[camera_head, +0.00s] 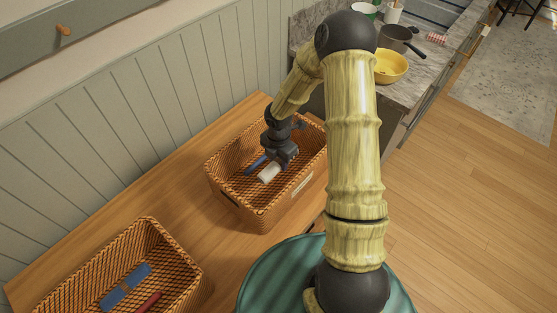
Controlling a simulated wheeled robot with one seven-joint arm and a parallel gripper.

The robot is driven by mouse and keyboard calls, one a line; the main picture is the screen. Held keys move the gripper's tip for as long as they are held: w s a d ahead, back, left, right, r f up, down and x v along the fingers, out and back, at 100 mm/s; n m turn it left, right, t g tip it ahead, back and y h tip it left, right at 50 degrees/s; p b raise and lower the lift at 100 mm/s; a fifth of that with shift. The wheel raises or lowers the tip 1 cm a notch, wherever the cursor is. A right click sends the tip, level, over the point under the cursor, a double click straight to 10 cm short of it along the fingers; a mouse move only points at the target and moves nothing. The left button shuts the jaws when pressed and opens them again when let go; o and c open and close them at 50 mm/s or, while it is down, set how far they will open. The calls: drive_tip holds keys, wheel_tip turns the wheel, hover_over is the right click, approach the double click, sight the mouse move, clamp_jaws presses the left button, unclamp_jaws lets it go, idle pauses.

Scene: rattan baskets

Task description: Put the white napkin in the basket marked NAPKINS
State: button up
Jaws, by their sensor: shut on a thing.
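The white napkin (269,173) is a small pale roll inside the far rattan basket (238,206). My gripper (275,164) reaches down into this basket and is shut on the napkin. Whether the napkin touches the basket floor cannot be told. A pale label (303,183) is on the basket's right-hand side, but its writing is too small to read. A second rattan basket (186,262) stands at the lower left, cut off by the picture's edge. No label shows on it.
A blue thing (256,165) lies in the far basket. The near basket holds a blue roll (125,287) and a red one (149,302). Both baskets stand on a wooden table (150,195) against a panelled wall. A counter with a yellow bowl (390,66) is behind.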

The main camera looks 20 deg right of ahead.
sight(278, 161)
drive_tip(key=shift+w+r, duration=0.1)
drive_tip(key=shift+a+r+p, duration=0.1)
drive_tip(key=shift+r+p, duration=0.25)
wheel_tip(278, 161, up, 6)
drive_tip(key=p, duration=0.4)
